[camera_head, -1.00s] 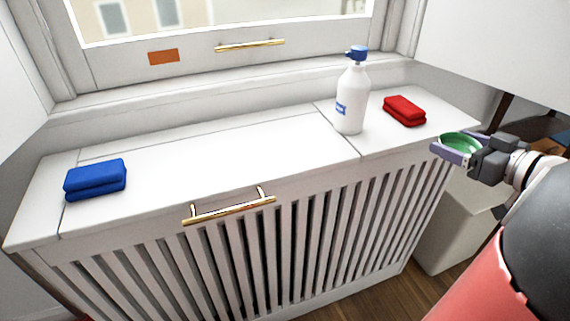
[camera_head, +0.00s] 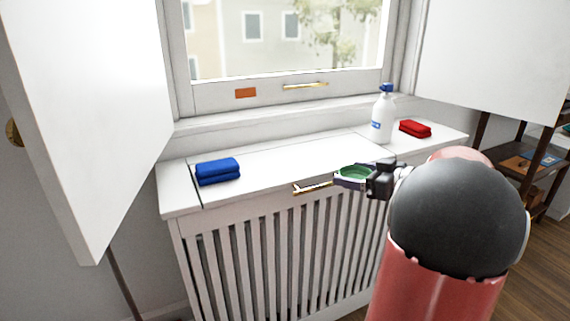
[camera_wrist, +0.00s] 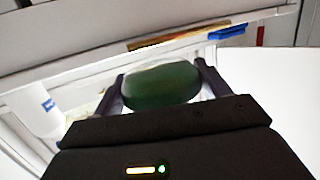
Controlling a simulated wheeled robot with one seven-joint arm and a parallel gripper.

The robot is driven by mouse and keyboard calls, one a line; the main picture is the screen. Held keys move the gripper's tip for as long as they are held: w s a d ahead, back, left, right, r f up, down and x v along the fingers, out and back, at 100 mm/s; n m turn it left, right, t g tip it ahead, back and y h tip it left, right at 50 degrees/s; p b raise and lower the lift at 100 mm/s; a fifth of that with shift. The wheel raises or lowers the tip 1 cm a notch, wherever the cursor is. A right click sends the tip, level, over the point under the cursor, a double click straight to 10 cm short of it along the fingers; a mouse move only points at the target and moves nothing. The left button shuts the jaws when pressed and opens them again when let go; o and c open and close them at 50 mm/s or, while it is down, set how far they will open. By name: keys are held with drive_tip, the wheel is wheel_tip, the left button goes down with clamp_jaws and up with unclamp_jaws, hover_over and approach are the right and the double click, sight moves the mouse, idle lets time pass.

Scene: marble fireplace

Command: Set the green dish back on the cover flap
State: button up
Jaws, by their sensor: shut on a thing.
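The green dish (camera_head: 355,173) is held in my gripper (camera_head: 352,178), which is shut on it. The wrist view shows the dish (camera_wrist: 160,84) between my two dark fingers (camera_wrist: 160,88). The cover flap (camera_head: 285,158) is the white middle panel on top of the slatted cover. It is shut and flat, with a blue folded cloth (camera_head: 218,171) at its left end.
A white spray bottle with a blue top (camera_head: 382,118) and a red folded cloth (camera_head: 415,128) stand on the right part of the top. A brass handle (camera_head: 312,187) sticks out at the front. The middle of the flap is clear. An open white shutter (camera_head: 85,110) is at the left.

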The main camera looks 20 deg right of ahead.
sight(302, 164)
drive_tip(key=r+x, duration=0.1)
drive_tip(key=x, duration=0.4)
drive_tip(key=r+x, duration=0.1)
drive_tip(key=x, duration=0.4)
drive_tip(key=r+x, duration=0.1)
drive_tip(key=x, duration=0.4)
drive_tip(key=shift+w+a+f, duration=0.1)
drive_tip(key=shift+w+a, duration=0.2)
drive_tip(key=shift+w, duration=0.3)
drive_tip(key=shift+f, duration=0.3)
drive_tip(key=shift+f, duration=0.15)
drive_tip(key=o, duration=1.1)
drive_tip(key=shift+c, duration=0.2)
